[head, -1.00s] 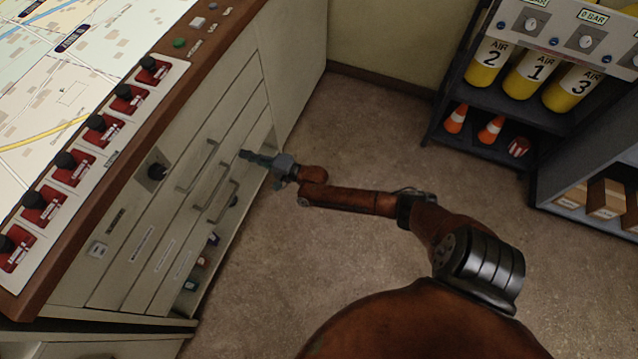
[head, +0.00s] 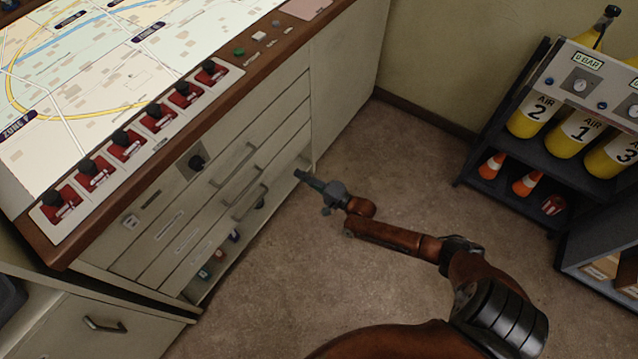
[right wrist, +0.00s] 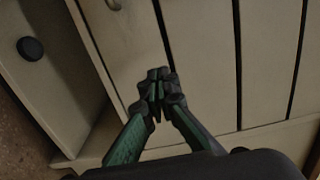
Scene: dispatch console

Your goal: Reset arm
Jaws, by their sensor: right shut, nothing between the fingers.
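My right arm, in rust-brown links, reaches in from the lower right of the head view. Its gripper (head: 309,181) is beside the lower front of the dispatch console (head: 290,100), near the open shelf under the drawers. In the right wrist view the gripper (right wrist: 158,90) has its green-and-dark fingers together, with nothing between them. Pale cabinet panels with dark gaps lie behind the fingertips. I cannot tell whether the fingertips touch the console. My left gripper is not in view.
Drawer handles (head: 250,203) stick out from the console front. Red switches (head: 125,145) line its top edge beside a map. A dark rack (head: 470,180) with yellow air cylinders (head: 577,132) and cones (head: 490,166) stands at the right. The floor (head: 370,290) between is clear.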

